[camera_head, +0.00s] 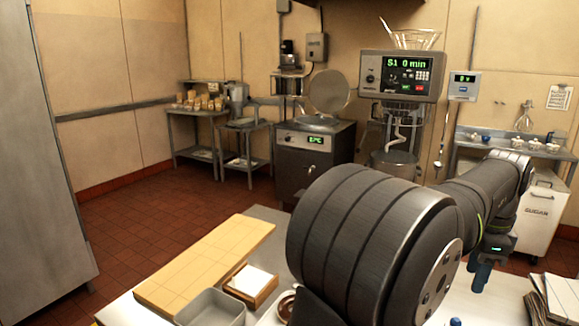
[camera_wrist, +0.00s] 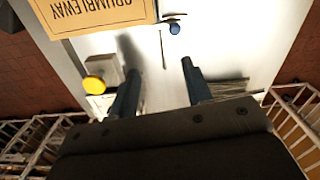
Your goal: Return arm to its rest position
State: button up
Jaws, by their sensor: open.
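My gripper (camera_wrist: 158,82) shows in the wrist view with its two blue fingers apart and nothing between them. It hangs above a white work surface (camera_wrist: 215,40). In the head view my gripper (camera_head: 482,276) points down at the right, over the white table, with my dark arm stretched across the middle of the picture. The arm hides much of the table behind it.
On the table are a wooden board (camera_head: 205,265), a grey tray (camera_head: 212,308) and a small wooden box (camera_head: 250,284). Papers (camera_head: 555,300) lie at the right. In the wrist view are a lettered board (camera_wrist: 95,12), a yellow round thing (camera_wrist: 95,84) and wire racks (camera_wrist: 300,115).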

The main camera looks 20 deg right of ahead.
jog(key=shift+s+a+f+m, duration=0.1)
jog(key=shift+m, duration=0.6)
jog(key=shift+f, duration=0.1)
jog(key=c, duration=0.3)
jog(key=f, duration=0.8)
jog(key=shift+s+a+f, duration=0.1)
jog(key=shift+s+f, duration=0.1)
jog(key=shift+f, duration=0.05)
grip_shut()
jog(key=shift+f, duration=4.35)
jog(key=shift+w, duration=0.1)
